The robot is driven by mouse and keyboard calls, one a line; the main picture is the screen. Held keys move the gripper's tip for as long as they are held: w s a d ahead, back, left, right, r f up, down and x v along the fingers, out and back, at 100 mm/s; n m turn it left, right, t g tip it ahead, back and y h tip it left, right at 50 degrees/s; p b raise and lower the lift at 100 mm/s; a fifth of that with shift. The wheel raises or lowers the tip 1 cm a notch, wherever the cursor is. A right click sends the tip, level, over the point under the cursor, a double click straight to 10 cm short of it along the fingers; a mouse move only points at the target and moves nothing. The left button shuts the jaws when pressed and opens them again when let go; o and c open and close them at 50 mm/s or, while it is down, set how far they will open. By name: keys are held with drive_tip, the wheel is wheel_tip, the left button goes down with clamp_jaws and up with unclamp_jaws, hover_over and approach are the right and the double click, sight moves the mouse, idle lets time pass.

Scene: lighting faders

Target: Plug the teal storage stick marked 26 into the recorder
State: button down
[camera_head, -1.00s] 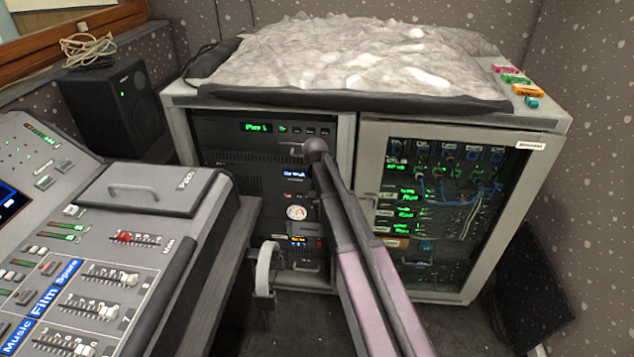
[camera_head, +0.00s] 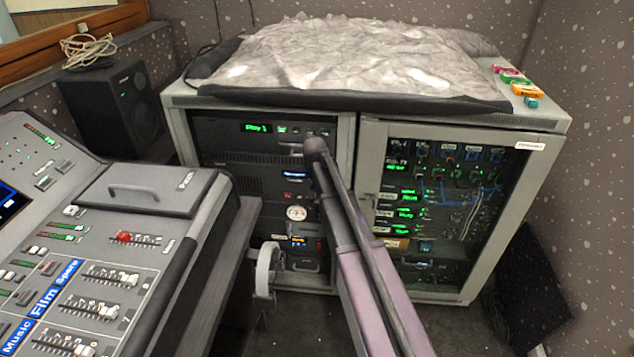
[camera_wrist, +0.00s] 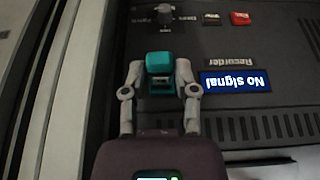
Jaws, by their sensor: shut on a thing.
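In the wrist view, a teal storage stick (camera_wrist: 160,65) sits between the two fingertips of my gripper (camera_wrist: 162,78), which is shut on it. I cannot read a number on it. The stick is in front of the dark panel of the recorder (camera_wrist: 235,30), which carries an upside-down "Recorder" label and a blue "No signal" display. I cannot tell whether the stick touches the panel or is in a port. In the head view the recorder's small blue display (camera_head: 295,174) shows left of my arm, which hides my gripper and the held stick.
Pink, green and orange sticks and another small teal piece (camera_head: 531,102) lie on the cabinet's top right corner. A clear cabinet door (camera_head: 361,180) stands right of my arm. The mixing console (camera_head: 150,215) stands on the left.

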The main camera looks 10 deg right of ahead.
drive_tip(key=shift+w+d, duration=0.1)
drive_tip(key=shift+w, duration=0.2)
drive_tip(key=shift+c, duration=1.5)
unclamp_jaws()
drive_tip(key=shift+s, duration=0.1)
drive_tip(key=shift+s, duration=0.15)
drive_tip(key=s+a+f+n+g+y, duration=0.1)
drive_tip(key=s+n+g, duration=0.3)
drive_tip(key=s, duration=2.8)
wheel_tip(320, 180, up, 22)
drive_tip(key=p, duration=2.2)
drive_tip(key=shift+w+r+p, duration=0.15)
drive_tip(key=shift+w+p, duration=0.25)
drive_tip(key=shift+w, duration=0.05)
drive_tip(key=shift+a, duration=0.1)
